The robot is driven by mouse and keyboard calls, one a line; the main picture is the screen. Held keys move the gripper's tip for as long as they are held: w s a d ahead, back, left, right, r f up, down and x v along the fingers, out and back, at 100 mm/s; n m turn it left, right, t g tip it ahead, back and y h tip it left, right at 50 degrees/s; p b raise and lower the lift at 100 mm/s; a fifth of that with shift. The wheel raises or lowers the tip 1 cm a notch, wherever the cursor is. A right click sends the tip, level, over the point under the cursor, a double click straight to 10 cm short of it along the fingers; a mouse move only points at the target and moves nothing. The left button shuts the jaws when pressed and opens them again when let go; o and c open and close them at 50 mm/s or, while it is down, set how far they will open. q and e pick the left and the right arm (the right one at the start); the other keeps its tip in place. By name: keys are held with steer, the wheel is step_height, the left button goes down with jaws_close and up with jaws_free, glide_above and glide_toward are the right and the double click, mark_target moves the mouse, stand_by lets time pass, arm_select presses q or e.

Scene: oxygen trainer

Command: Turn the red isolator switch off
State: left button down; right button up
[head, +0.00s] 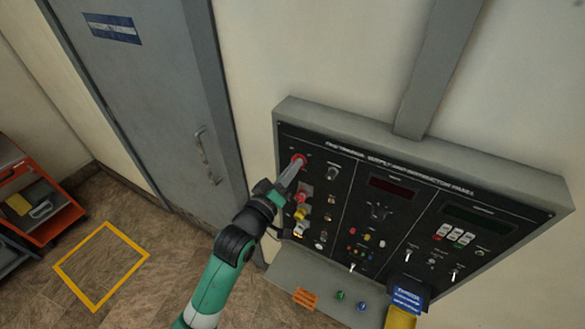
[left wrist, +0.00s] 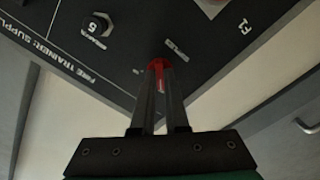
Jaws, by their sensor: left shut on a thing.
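The red isolator switch (head: 299,160) sits at the upper left corner of the dark control panel (head: 345,165). My left gripper (head: 289,175) reaches up to it from below. In the left wrist view, the red switch (left wrist: 159,66) shows between the two fingertips, and my left gripper (left wrist: 158,80) is shut on it. The fingers hide part of the switch, so its exact setting is hard to read. My right gripper is not in view.
A black knob (head: 332,173) is right of the switch. A red button (head: 300,197) and a yellow one (head: 303,212) lie below it, close to my left gripper. A grey door (head: 150,100) stands at left. An orange cart (head: 40,205) is at far left.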

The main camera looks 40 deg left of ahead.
arm_select(q)
steer(key=c, duration=0.9)
jaws_free()
steer(key=v, duration=1.1)
steer(key=shift+s+d+r+b, duration=0.1)
steer(key=shift+s+d+b, duration=0.05)
steer(key=shift+s+b, duration=0.2)
